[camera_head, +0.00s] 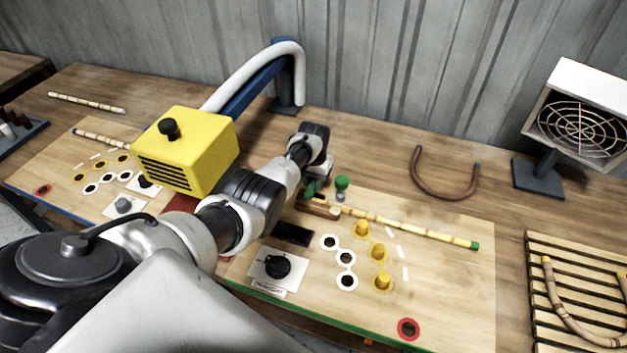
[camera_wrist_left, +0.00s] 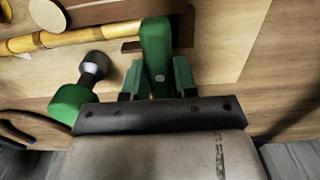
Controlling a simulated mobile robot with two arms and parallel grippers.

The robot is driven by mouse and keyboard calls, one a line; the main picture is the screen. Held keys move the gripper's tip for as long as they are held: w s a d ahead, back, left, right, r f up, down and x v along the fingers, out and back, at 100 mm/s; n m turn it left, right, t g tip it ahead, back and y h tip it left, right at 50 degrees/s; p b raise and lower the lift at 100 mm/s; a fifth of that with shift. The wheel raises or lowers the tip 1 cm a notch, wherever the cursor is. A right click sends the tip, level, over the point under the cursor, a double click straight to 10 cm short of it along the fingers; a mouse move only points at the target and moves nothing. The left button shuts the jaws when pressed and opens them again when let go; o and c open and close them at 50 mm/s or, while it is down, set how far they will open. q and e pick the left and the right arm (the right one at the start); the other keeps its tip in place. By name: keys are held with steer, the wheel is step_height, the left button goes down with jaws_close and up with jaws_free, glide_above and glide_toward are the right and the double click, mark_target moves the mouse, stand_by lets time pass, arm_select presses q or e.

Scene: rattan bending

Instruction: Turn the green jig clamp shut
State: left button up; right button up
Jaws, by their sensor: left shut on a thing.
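The green jig clamp's lever (camera_wrist_left: 156,45) shows in the left wrist view, standing between the two fingers of my left gripper (camera_wrist_left: 158,78), which is shut on it. A green round knob (camera_wrist_left: 70,104) on a dark and silver stem is beside the lever; the knob also shows in the head view (camera_head: 341,183). In the head view my left gripper (camera_head: 316,180) reaches down at the back edge of the green-edged jig board (camera_head: 450,290); my wrist partly hides the clamp. A pale rattan pole (camera_head: 420,230) with a green end lies across the board, passing close to the clamp. My right gripper is not in view.
Yellow pegs (camera_head: 380,253), white rings (camera_head: 346,258) and a black dial (camera_head: 277,265) are on the board. A yellow box (camera_head: 188,150) stands left of my arm. A fan heater (camera_head: 580,120) and slatted rack (camera_head: 540,300) stand at right. A bent brown rattan piece (camera_head: 445,192) lies behind the board.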

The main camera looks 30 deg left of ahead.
mark_target(313, 182)
arm_select(q)
steer(key=o, duration=0.9)
steer(key=shift+r, duration=0.15)
steer(key=shift+r, duration=0.35)
step_height(313, 182, up, 10)
steer(key=shift+f+p, duration=0.1)
steer(key=shift+p, duration=0.5)
